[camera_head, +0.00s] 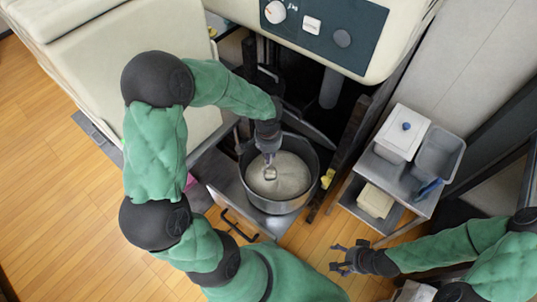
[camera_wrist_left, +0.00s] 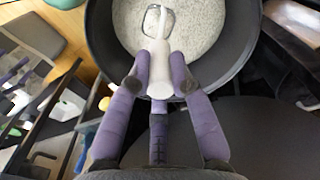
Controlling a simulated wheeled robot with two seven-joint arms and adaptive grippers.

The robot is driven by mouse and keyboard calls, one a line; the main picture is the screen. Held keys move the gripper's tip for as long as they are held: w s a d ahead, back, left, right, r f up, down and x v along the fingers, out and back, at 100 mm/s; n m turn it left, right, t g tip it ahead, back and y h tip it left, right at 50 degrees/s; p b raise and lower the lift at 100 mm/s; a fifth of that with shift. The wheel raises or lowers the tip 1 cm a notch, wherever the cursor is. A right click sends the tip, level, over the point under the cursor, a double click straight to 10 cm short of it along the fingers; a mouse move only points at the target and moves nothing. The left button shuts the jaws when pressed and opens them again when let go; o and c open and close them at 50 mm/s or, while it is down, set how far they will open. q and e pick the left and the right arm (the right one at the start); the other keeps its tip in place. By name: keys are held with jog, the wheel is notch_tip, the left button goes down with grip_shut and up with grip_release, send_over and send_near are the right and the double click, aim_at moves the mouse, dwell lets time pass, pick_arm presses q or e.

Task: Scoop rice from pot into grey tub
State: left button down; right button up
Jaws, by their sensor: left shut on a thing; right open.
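The dark round pot (camera_head: 315,165) stands on a metal surface in the middle of the head view, with white rice (camera_head: 289,178) inside. My left gripper (camera_head: 268,152) is above the pot's far side, shut on the scoop (camera_head: 270,173). In the left wrist view my gripper's fingers (camera_wrist_left: 157,92) close around the scoop's pale handle (camera_wrist_left: 157,70). The scoop's head is over or in the rice; I cannot tell how deep. The grey tub (camera_head: 455,152) sits on the cart at right and looks empty. My right gripper (camera_head: 343,262) is open and empty, low and left of its arm.
A white lidded container (camera_head: 403,133) stands beside the tub on the metal cart (camera_head: 385,170). A pale block-like item (camera_head: 375,201) lies on its lower shelf. A cream machine with a control panel (camera_head: 325,30) overhangs the area behind the pot.

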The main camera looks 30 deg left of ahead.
pick_arm(q)
notch_tip(320, 180, up, 7)
jog(key=p, duration=0.4)
jog(key=shift+f+p, duration=0.15)
jog(key=shift+p, duration=0.15)
jog(key=shift+f, duration=0.1)
